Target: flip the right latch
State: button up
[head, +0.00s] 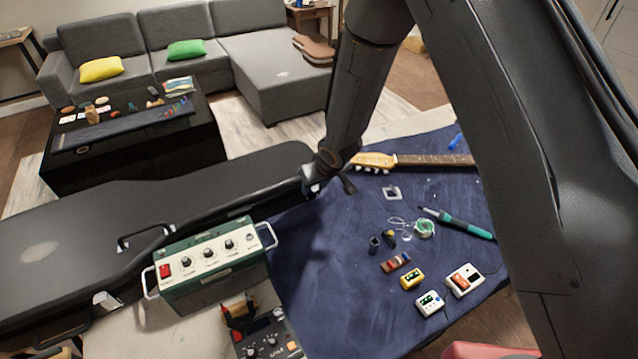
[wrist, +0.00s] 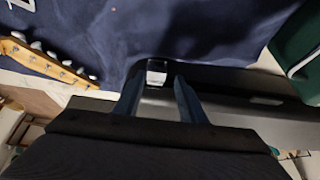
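The black guitar case (head: 210,185) lies closed on the left, and part of it crosses the wrist view (wrist: 235,80). Its right latch (head: 309,186) is a small bright metal piece on the front edge near the case's right end. In the wrist view the latch (wrist: 157,72) shows light and dark between the fingertips. My gripper (head: 335,180) is at the case's right end, close beside the latch. In the wrist view its two fingers (wrist: 157,92) are apart with nothing held between them. I cannot tell whether they touch the latch. The left latch (head: 105,300) is also visible.
A green amplifier box (head: 210,272) stands in front of the case, left of my gripper. An effects pedal (head: 268,335) is nearer. A guitar headstock (head: 375,161) lies just right of my gripper. Small pedals and tools lie on the blue cloth (head: 335,275).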

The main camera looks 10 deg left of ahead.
jog(key=shift+o, duration=0.2)
jog(key=v, duration=0.7)
jog(key=shift+s+r, duration=0.2)
jog(key=shift+r, duration=0.15)
jog(key=shift+d, duration=0.1)
jog(key=shift+c, duration=0.2)
